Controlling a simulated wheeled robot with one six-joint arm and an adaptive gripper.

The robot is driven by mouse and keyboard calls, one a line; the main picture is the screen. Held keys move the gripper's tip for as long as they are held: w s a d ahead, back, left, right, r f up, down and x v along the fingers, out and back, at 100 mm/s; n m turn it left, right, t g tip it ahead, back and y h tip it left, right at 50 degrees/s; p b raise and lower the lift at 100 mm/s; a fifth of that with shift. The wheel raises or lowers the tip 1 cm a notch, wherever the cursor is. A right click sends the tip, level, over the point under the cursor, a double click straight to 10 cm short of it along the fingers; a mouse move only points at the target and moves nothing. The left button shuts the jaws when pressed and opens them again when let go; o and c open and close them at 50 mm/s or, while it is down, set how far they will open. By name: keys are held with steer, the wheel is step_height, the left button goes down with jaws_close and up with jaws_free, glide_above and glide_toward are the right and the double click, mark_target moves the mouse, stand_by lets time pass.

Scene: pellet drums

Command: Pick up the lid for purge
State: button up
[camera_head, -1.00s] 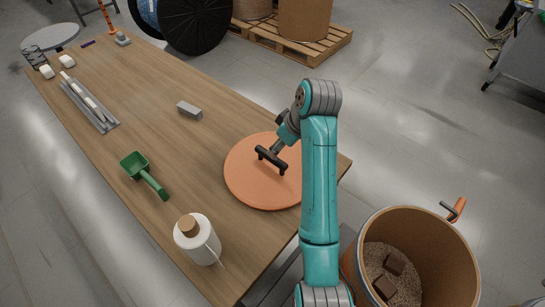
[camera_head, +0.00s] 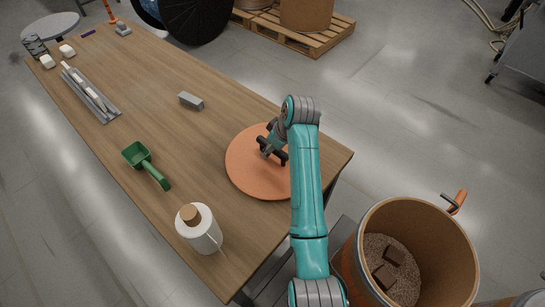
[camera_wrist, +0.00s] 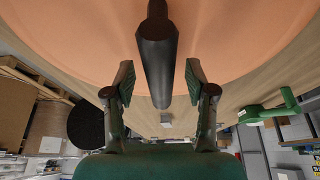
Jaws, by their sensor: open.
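An orange round lid (camera_head: 250,178) with a dark bar handle lies flat on the wooden table, near its right end. My gripper (camera_head: 273,147) is at the handle, above the lid's upper half. In the wrist view the dark handle (camera_wrist: 158,70) runs between the two open fingers of my gripper (camera_wrist: 158,85), with a gap on each side. The lid (camera_wrist: 70,40) fills the top of that view. My arm hides the lid's right part in the head view.
A drum (camera_head: 440,225) holding pellets and brown blocks stands at the lower right. On the table (camera_head: 150,75) are a green scoop (camera_head: 146,165), a white roll (camera_head: 199,229), a grey block (camera_head: 191,100) and a metal tray (camera_head: 90,95). Free tabletop lies left of the lid.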

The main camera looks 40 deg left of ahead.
jaws_close()
steer(key=shift+r, duration=0.1)
step_height(320, 180, up, 9)
steer(key=shift+r, duration=0.45)
stand_by(0.3)
